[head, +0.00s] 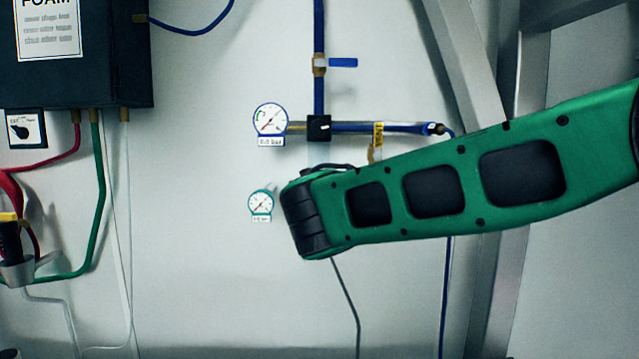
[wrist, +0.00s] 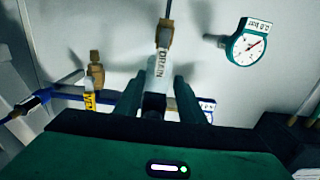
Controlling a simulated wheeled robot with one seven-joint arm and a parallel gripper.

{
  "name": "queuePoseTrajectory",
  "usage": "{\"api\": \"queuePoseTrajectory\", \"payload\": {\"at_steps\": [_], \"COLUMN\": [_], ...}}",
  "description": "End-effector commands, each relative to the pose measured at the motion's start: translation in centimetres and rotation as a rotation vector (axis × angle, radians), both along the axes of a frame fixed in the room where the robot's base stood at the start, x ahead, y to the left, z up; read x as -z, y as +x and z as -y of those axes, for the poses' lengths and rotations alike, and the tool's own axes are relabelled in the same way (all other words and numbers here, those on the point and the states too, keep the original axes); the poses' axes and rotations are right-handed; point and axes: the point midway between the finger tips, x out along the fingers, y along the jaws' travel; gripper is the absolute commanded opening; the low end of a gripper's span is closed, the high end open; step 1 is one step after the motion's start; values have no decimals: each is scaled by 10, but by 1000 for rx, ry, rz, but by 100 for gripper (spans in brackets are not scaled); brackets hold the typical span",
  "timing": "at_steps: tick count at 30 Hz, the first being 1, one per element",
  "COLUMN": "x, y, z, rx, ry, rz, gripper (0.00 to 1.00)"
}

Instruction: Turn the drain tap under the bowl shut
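In the wrist view a white piece marked DRAIN (wrist: 158,74) stands between the fingers of my gripper (wrist: 158,90). A brass fitting (wrist: 165,34) joins its far end, with a thin grey hose (wrist: 163,9) running on from it. The fingers are apart, one on each side of the white piece, and look open with narrow gaps. I cannot tell whether either finger touches it. A dark part shows deeper between the fingers. The bowl cannot be made out clearly. In the head view my green arm hides the gripper and the drain; the grey hose hangs below it (head: 346,292).
A gauge (wrist: 249,44) is near the right of the wrist view. A brass part (wrist: 95,70) with a yellow tag (wrist: 90,99) is on the left. In the head view, blue piping (head: 319,95) has a blue-handled valve (head: 343,62). A dark foam box (head: 120,60) hangs at left.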

Motion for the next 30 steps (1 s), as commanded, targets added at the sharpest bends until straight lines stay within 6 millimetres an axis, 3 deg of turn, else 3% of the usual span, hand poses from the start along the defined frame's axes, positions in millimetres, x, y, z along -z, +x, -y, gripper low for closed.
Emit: {"api": "queuePoseTrajectory", "payload": {"at_steps": [3, 9, 22, 27, 30], "x": [1, 0, 0, 0, 0], "y": [21, 45, 54, 54, 54], "z": [0, 1, 0, 0, 0], "rx": [2, 1, -1, 0, 0], "ry": [0, 1, 0, 0, 0], "rz": [-1, 0, -1, -1, -1], "gripper": [36, 36, 36, 0, 0]}}
